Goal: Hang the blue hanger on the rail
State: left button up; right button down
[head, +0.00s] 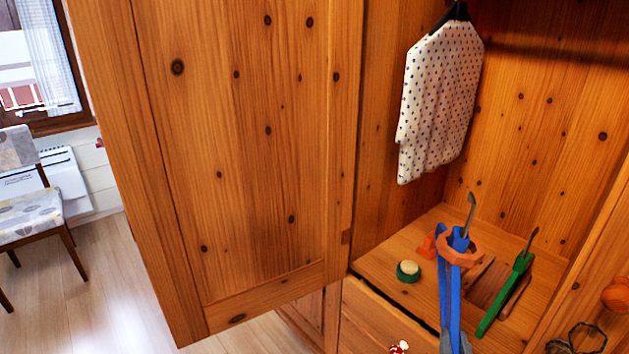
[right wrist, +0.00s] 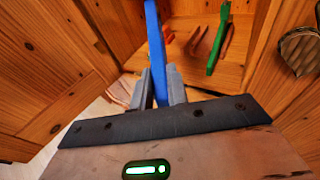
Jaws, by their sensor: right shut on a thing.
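The blue hanger (head: 449,290) is in my right gripper (head: 455,343), at the lower right of the head view. It is held upright, its metal hook (head: 471,212) pointing up, in front of the open wardrobe. In the right wrist view the hanger's blue arm (right wrist: 157,50) passes between the two grey fingers (right wrist: 158,92), which are shut on it. My left gripper is not in view.
A green hanger (head: 505,295), an orange piece (head: 459,250) overlapping the blue hanger in view, and a round green-and-beige item (head: 407,271) are at the wardrobe floor (head: 385,262). The open door (head: 250,150) stands left. A round knob (head: 615,294) is at right. Space right of the garment is clear.

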jog(key=s+a+r+n+y, duration=0.3)
jog(key=r+y, duration=0.1)
jog(key=r, duration=0.4)
jog(key=shift+a+t, duration=0.3)
jog(key=shift+a, duration=0.05)
